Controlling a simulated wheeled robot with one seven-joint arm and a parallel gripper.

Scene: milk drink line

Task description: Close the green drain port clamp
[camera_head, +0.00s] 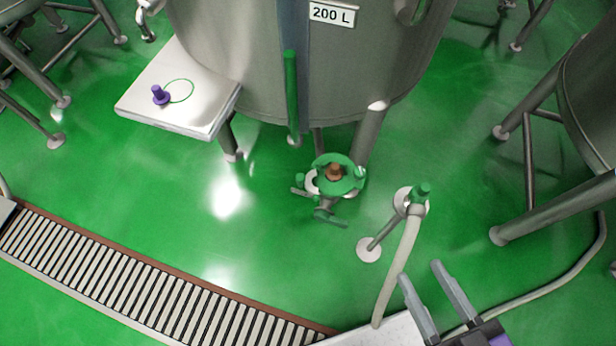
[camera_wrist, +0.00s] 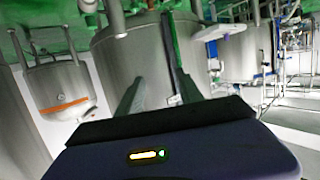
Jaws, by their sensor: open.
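The green drain port clamp (camera_head: 337,178) is a green ring around a brown centre, low under the tank marked 200 L (camera_head: 240,60). A green-grey handle (camera_head: 328,215) sticks out below it. I cannot tell from here whether the clamp is open or shut. My gripper (camera_head: 420,272) is at the bottom right of the head view, its two grey fingers apart and empty. It is to the right of and nearer than the clamp, not touching it. The fingers also show in the wrist view (camera_wrist: 155,80), which looks toward tanks; the clamp is not clearly seen there.
A hose (camera_head: 398,265) with a green end fitting (camera_head: 421,192) stands on a small stand between my gripper and the clamp. A white shelf (camera_head: 185,95) holds a purple-topped piece (camera_head: 160,94). A floor grate (camera_head: 150,285) runs along the lower left. Tank legs (camera_head: 370,135) stand behind the clamp.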

